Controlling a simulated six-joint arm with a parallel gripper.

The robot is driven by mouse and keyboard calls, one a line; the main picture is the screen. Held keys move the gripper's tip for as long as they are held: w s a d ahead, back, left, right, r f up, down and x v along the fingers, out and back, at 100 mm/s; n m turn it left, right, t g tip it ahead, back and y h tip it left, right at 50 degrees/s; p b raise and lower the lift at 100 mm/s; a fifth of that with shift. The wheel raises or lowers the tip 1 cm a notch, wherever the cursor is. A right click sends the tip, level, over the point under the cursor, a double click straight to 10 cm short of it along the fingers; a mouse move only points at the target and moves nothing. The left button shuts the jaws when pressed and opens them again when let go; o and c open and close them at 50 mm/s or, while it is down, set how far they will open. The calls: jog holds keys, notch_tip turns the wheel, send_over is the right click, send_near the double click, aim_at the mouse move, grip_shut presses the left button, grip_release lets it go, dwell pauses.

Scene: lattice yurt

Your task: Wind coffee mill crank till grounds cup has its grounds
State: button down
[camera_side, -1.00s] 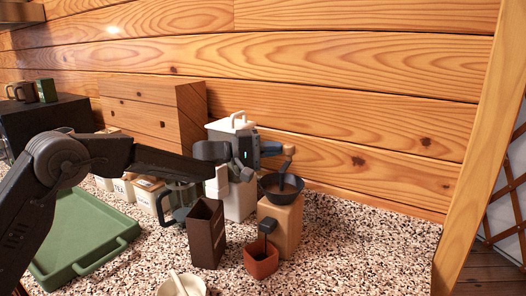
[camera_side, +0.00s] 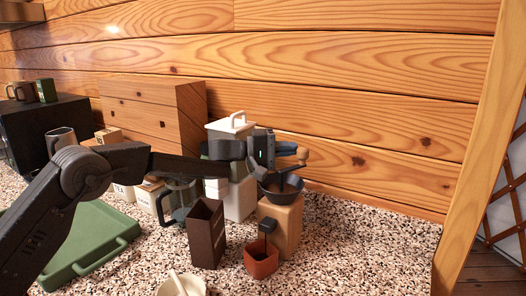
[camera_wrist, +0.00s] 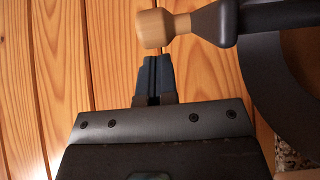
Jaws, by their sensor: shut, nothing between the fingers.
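The coffee mill has a pale wooden body (camera_side: 281,226), a dark bowl-shaped hopper (camera_side: 283,191) and a dark spout (camera_side: 267,227) on its front. Its crank has a wooden knob (camera_side: 302,154), standing above the hopper's right side; the knob is also at the top of the wrist view (camera_wrist: 153,28). My gripper (camera_side: 294,149) is shut and empty. Its blue fingertips (camera_wrist: 155,58) are close to the knob, and I cannot tell whether they touch it. The terracotta grounds cup (camera_side: 261,265) stands below the spout. Its inside looks dark; grounds cannot be made out.
A tall dark brown open box (camera_side: 206,235) stands left of the mill. The speckled counter is clear at right.

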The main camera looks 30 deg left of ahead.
dwell(0.5)
notch_tip(320, 180, up, 7)
jog(key=s+a, duration=0.1)
jog(key=a, duration=0.1)
jog(key=shift+s+a, duration=0.2)
jog(key=shift+s, duration=0.2)
dwell(0.7)
